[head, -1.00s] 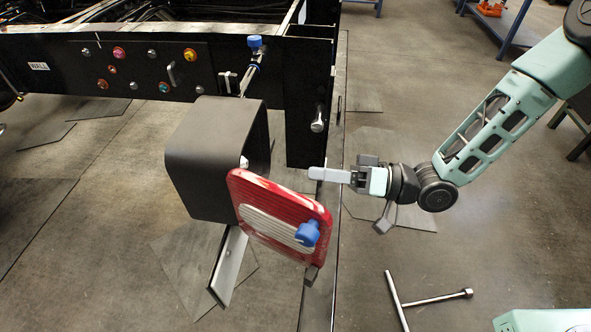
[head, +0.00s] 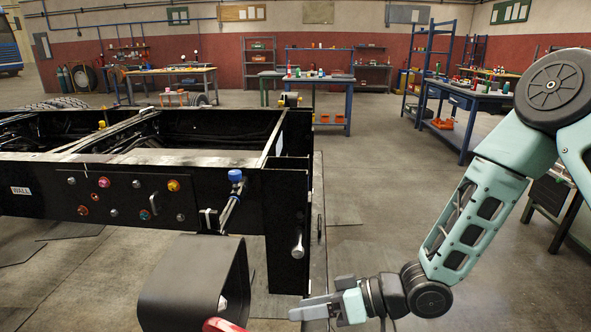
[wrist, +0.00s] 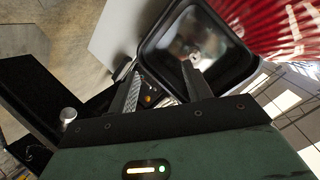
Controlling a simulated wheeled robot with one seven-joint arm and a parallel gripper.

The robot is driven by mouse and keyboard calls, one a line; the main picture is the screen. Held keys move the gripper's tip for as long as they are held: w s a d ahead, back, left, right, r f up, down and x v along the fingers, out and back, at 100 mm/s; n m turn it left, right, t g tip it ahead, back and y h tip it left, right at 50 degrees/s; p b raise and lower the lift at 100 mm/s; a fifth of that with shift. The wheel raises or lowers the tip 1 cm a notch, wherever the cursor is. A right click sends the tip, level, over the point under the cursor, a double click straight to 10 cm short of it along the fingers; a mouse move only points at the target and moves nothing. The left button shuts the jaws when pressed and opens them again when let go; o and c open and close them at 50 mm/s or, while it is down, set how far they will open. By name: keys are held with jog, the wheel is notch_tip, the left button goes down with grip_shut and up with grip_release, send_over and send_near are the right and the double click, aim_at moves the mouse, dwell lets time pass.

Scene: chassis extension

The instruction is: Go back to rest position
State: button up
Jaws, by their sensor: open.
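My gripper (head: 310,309) is low in the head view, to the right of the black chassis (head: 285,215) end and the dark curved bracket (head: 185,285). In the wrist view my gripper (wrist: 160,85) shows two separated fingers with nothing held between them. I cannot tell from these views how far the fingertips are from the panel.
A blue-capped rod (head: 236,177) stands out from the chassis end. Workbenches (head: 470,100) and shelves line the back and right. The concrete floor right of the chassis is mostly clear. A dark bench (head: 550,205) stands behind my arm at the right.

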jog(key=s+d+r+h+p, duration=0.2)
jog(key=s+d+r+h, duration=0.3)
jog(key=s+r, duration=0.3)
jog(key=s+d+r+m+g+h+p, duration=0.1)
jog(key=s+d+r+h+p, duration=0.1)
jog(key=s+d+r+h, duration=0.4)
jog(key=s+r+h, duration=0.2)
jog(key=s+r, duration=0.1)
jog(key=s, duration=0.1)
jog(key=shift+d+r+m+p, duration=0.2)
jog(key=shift+r+m+p, duration=0.1)
jog(key=shift+p, duration=0.1)
jog(key=shift+w, duration=0.1)
